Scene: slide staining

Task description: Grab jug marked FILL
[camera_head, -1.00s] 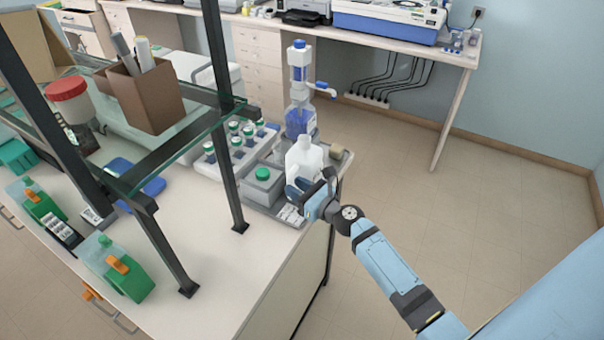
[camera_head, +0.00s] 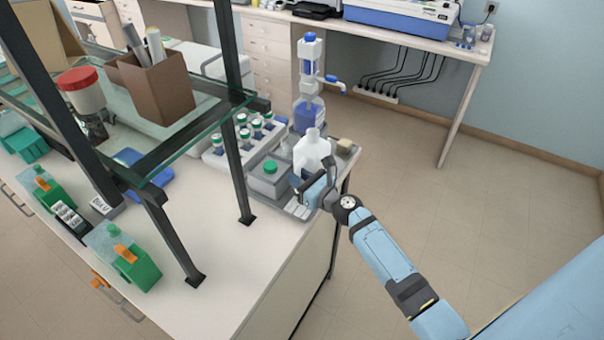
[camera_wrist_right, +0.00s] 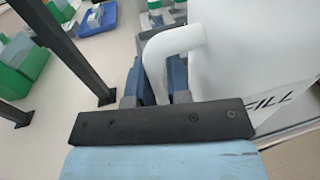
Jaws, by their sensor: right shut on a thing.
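The white jug (camera_head: 312,149) stands upright near the right end of the bench, in front of the blue-and-clear dispenser bottle. In the right wrist view the jug (camera_wrist_right: 258,55) fills the right side, and the letters "ILL" show on its wall. My right gripper (camera_head: 311,188) is at the near side of the jug. In the wrist view its two blue fingers (camera_wrist_right: 161,82) are shut on the jug's handle (camera_wrist_right: 172,46), one on each side. My left gripper is not in view.
A grey tray (camera_head: 296,210) lies under the jug area, with a green-capped grey container (camera_head: 269,180) beside it. A rack of green-capped bottles (camera_head: 240,135) stands behind. The shelf's dark posts (camera_head: 232,165) rise to the left. The floor to the right is clear.

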